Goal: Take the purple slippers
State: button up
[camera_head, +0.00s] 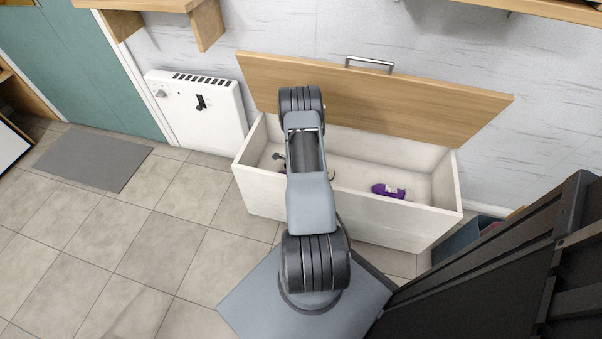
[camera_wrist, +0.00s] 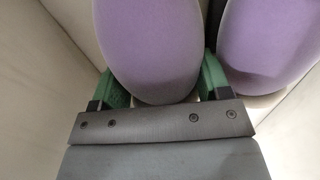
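Two purple slippers fill the top of the wrist view: the left slipper (camera_wrist: 150,45) and the right slipper (camera_wrist: 267,40), side by side with rounded ends towards me. My gripper (camera_wrist: 163,88) has its green fingers apart, one on each side of the left slipper's lower end. The slipper hides part of the fingers, and I cannot tell whether they touch it. The right slipper is outside the fingers. A small dark purple thing with a pale patch (camera_head: 388,191) lies on the chest floor at the right.
The white chest (camera_head: 350,218) stands against the wall with its wooden lid (camera_head: 400,98) raised behind it. A white heater (camera_head: 199,112) is to its left. Wooden shelves hang above. The tiled floor at the left is clear apart from a grey mat (camera_head: 92,158).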

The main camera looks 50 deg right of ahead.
jog(key=c, duration=0.3)
jog(key=shift+r, duration=0.1)
jog(key=shift+c, duration=0.2)
